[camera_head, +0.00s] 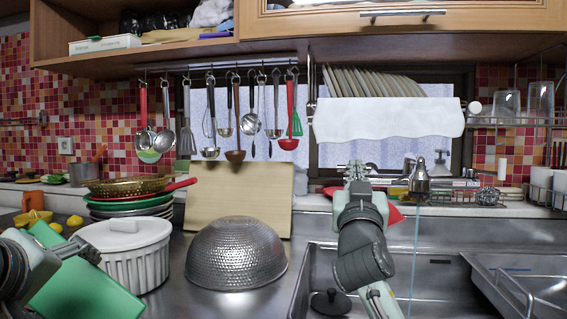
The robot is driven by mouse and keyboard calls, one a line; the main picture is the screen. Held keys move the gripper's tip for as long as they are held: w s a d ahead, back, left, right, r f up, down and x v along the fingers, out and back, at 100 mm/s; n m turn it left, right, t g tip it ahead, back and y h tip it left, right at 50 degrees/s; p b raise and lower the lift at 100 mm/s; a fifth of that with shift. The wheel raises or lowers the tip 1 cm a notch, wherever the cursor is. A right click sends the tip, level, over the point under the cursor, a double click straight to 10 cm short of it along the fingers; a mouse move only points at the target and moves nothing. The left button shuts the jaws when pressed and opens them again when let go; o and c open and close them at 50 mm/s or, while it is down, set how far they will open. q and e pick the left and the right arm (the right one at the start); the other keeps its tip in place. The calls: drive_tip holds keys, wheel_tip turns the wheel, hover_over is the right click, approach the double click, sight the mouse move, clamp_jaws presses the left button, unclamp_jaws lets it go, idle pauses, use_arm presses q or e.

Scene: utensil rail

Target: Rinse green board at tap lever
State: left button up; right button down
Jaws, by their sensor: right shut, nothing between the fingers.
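The green board (85,287) is at the lower left, tilted, partly covering the white pot. My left gripper (80,248) overlaps the board and appears to be shut on it; part of the hand is cut off by the picture's left edge. My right gripper (356,170) is shut and empty, raised in front of the window sill, left of the tap. The tap (419,180) stands behind the sink, and a thin stream of water (414,250) falls from it. I cannot clearly make out the lever, near the tap's top.
The steel sink (440,285) is at the right, with a black round item (330,302) in it. A white ribbed pot (130,255), a steel colander (236,255) and a wooden board (235,197) stand left of it. Utensils hang from the rail (225,66) above.

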use_arm(q)
drive_tip(key=shift+w, duration=0.3)
drive_tip(key=shift+r, duration=0.15)
wheel_tip(320, 180, up, 2)
drive_tip(key=p, duration=0.2)
drive_tip(key=shift+s+r+p, duration=0.1)
drive_tip(key=shift+r+p, duration=0.15)
drive_tip(key=shift+p, duration=0.1)
use_arm(e)
drive_tip(key=x, duration=1.1)
drive_tip(key=shift+s+f, duration=0.15)
drive_tip(key=shift+f, duration=2)
